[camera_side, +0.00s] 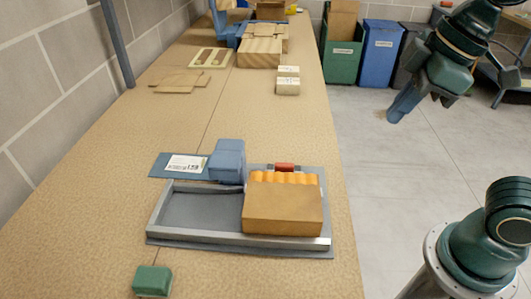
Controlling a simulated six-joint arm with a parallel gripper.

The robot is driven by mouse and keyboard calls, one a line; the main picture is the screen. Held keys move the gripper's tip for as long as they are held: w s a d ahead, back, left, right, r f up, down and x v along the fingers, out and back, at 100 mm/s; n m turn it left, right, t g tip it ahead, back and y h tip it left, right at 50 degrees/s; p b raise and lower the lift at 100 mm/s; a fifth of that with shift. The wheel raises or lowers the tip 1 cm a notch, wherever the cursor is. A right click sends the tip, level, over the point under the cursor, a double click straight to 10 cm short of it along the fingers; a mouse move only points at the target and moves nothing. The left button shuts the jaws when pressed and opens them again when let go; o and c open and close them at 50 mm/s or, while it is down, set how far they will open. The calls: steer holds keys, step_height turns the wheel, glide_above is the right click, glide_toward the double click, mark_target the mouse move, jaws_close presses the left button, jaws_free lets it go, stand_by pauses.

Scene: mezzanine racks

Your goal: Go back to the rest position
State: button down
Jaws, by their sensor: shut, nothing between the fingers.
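My gripper (402,104) hangs at the upper right of the side view, over the floor to the right of the table. It is shut and empty, and points down and to the left. It is well apart from everything on the table.
On the table (190,120), a grey tray (190,238) holds a brown box (283,208) with orange items at its back edge. A blue block (227,161) stands behind the tray, and a green block (152,281) in front. Bins (378,52) stand on the floor behind.

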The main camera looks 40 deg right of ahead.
steer(key=s+d+f+m+t+h, duration=0.1)
steer(key=s+d+f+m, duration=0.1)
steer(key=d+m, duration=0.4)
steer(key=shift+s+f+m+t, duration=0.2)
steer(key=shift+s+m+t, duration=0.2)
steer(key=shift+s+m, duration=0.4)
